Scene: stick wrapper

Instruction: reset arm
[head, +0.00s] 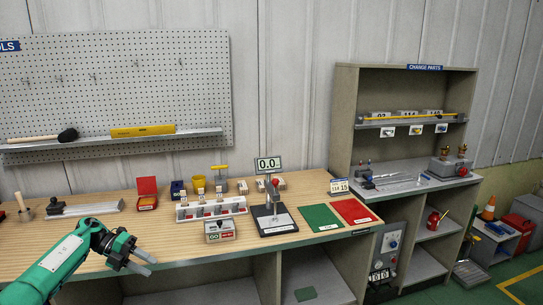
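My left arm (62,262), green with dark joints, comes in from the lower left. Its gripper (151,266) is over the front edge of the wooden workbench (110,236). The two grey fingers point right and stand apart with nothing visible between them. The gripper is to the left of and nearer than the small white box with a green and a red button (219,231). My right arm and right gripper are not in view.
On the bench are a white rack (211,209), a gauge stand (272,212), a green mat (320,218) and a red mat (355,211). A pegboard (120,85) hangs behind. A shelf unit (345,110) stands right. Bare bench lies left of the button box.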

